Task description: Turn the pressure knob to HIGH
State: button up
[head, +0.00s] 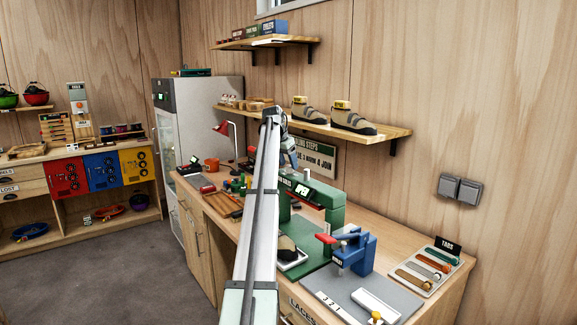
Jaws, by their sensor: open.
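A green press machine (335,215) stands on the workbench, right of my raised arm. A dark shoe (287,246) sits on a light tray at the press, partly behind my arm. I cannot make out the pressure knob or its setting. My arm rises from the bottom centre, bends at the top and reaches down behind itself toward the press. My gripper's fingers are hidden there.
A blue clamp with a red handle (354,252) stands on a grey mat (330,288) right of the press. A tabs tray (428,270) is further right. A shelf with shoes (350,131) hangs above. A red lamp (224,128) and small items crowd the bench's left.

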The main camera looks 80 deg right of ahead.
jog(key=shift+x, duration=0.8)
jog(key=shift+c, duration=0.4)
jog(key=c, duration=0.9)
